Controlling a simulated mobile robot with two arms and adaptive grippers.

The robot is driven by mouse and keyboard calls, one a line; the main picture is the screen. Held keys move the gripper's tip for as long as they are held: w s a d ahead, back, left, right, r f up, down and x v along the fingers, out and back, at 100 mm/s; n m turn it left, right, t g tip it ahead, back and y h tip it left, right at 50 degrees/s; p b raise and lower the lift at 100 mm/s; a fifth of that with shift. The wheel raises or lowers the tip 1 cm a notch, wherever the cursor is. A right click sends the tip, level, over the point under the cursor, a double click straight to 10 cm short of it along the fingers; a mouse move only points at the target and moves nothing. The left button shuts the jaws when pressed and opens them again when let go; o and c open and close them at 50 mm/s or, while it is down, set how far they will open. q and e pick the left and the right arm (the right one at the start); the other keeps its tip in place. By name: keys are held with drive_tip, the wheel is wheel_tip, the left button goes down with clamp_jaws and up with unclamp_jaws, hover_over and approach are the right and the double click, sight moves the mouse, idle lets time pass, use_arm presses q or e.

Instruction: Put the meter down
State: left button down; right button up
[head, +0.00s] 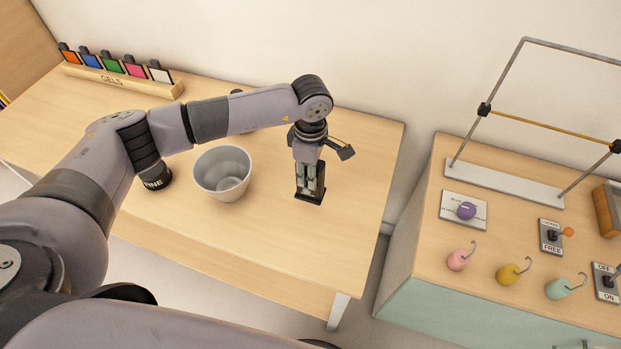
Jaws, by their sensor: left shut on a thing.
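The meter (314,197) is a small dark, upright block at the right part of the wooden table. My left gripper (311,178) points down over it and is shut on it. The fingers cover much of the meter. Its lower end is at or very near the tabletop; I cannot tell whether it touches. My right gripper is not in view.
A white bowl (222,174) stands left of the meter. A black jar (157,179) is partly hidden by my arm. A gel rack (120,80) lies at the back left. Bare tabletop (300,245) lies in front. A gap separates the cabinet (425,260) at right.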

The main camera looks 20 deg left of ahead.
sight(316, 197)
use_arm(q)
wheel_tip(316, 197, down, 4)
drive_tip(key=shift+f+p, duration=0.1)
drive_tip(key=shift+p, duration=0.45)
drive_tip(key=shift+f, duration=0.2)
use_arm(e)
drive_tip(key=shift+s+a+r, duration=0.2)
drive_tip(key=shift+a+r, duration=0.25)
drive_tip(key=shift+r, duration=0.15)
use_arm(q)
drive_tip(key=shift+f+b, duration=0.15)
drive_tip(key=shift+b, duration=0.15)
drive_tip(key=c, duration=1.2)
unclamp_jaws()
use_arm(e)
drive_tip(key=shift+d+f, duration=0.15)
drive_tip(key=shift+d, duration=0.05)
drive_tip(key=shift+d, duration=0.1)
